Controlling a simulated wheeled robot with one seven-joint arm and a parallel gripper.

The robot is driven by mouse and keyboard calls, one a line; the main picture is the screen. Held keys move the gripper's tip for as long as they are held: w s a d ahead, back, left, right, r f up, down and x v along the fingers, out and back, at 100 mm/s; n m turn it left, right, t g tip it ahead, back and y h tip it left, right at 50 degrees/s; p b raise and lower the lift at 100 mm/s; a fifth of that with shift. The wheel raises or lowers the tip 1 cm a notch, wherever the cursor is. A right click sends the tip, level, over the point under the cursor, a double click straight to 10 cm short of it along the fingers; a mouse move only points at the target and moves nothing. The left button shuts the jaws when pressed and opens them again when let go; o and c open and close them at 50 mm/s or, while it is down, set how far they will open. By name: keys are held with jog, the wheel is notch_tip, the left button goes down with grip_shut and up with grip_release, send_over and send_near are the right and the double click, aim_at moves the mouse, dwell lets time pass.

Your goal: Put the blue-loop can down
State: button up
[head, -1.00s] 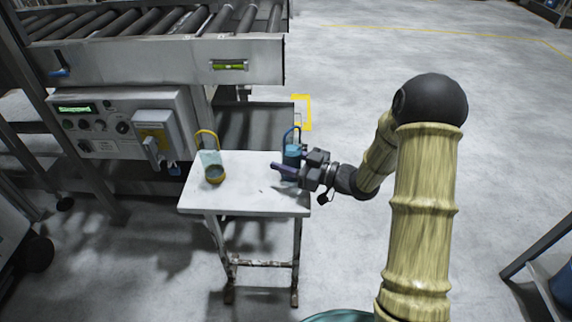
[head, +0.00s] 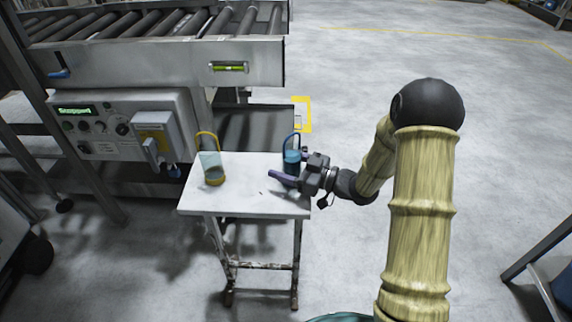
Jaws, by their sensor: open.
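The blue-loop can (head: 291,158) stands upright near the right back edge of the small white table (head: 240,197), its blue loop rising above it. My gripper (head: 287,166) reaches in from the right at the can's height. Its fingers are spread, one on the near side of the can and one toward its far side. The near finger partly hides the can's lower part. I cannot tell whether either finger touches it. A can with a yellow loop (head: 212,167) stands to the left on the same table.
A roller conveyor (head: 150,60) runs behind the table. Below it is a control box (head: 125,125) with a lit green display and knobs. The table's front middle is clear. Open floor lies to the right. A dark-legged stand (head: 540,260) is at the lower right.

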jog(key=p+v, duration=0.1)
jog(key=v, duration=1.1)
jog(key=w+d+m+t+h, duration=0.2)
jog(key=d+m+h, duration=0.45)
jog(key=h, duration=0.75)
jog(key=s+a+m+g+h, duration=0.2)
jog(key=s+m+g, duration=0.4)
jog(key=s, duration=1.1)
jog(key=shift+r+m+g, duration=0.35)
jog(key=shift+r+g, duration=0.05)
jog(key=shift+r, duration=0.05)
